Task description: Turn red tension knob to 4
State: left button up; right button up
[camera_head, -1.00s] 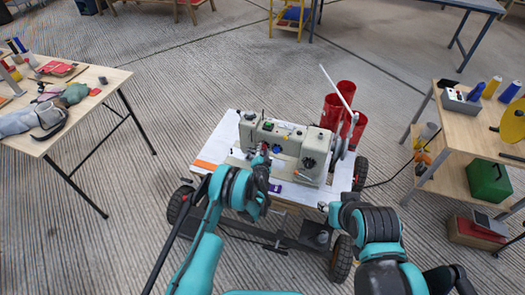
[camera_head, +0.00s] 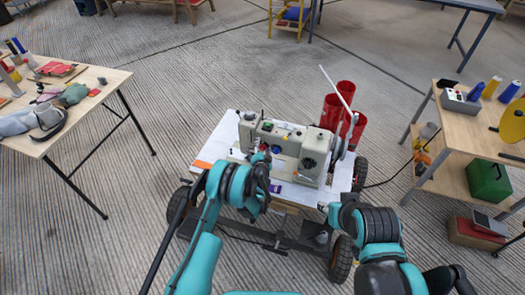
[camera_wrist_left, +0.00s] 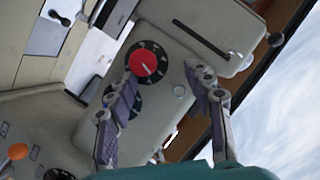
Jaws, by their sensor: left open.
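The sewing machine (camera_head: 288,150) is a cream-coloured body on a white-topped cart. Its red tension knob (camera_wrist_left: 142,62) is round, with a pale pointer line, and sits on a black numbered dial in the left wrist view; I cannot read its setting. The red knob also shows small in the head view (camera_head: 276,149). My left gripper (camera_wrist_left: 160,79) is open and empty; its purple-padded fingers point at the machine's face, with the knob between and beyond the tips, nearer the left finger. My right gripper (camera_head: 322,206) is small at the cart's front right edge; its jaws are unclear.
Another black dial (camera_wrist_left: 125,102) lies beside the red knob, partly behind the left finger. An orange-tipped lever (camera_wrist_left: 17,151) is at lower left. Red cylinders (camera_head: 338,108) stand behind the machine.

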pick_arm(q)
notch_tip(320, 180, up, 7)
jog(key=shift+a+r, duration=0.1)
jog(key=shift+r, duration=0.1)
dwell(0.3)
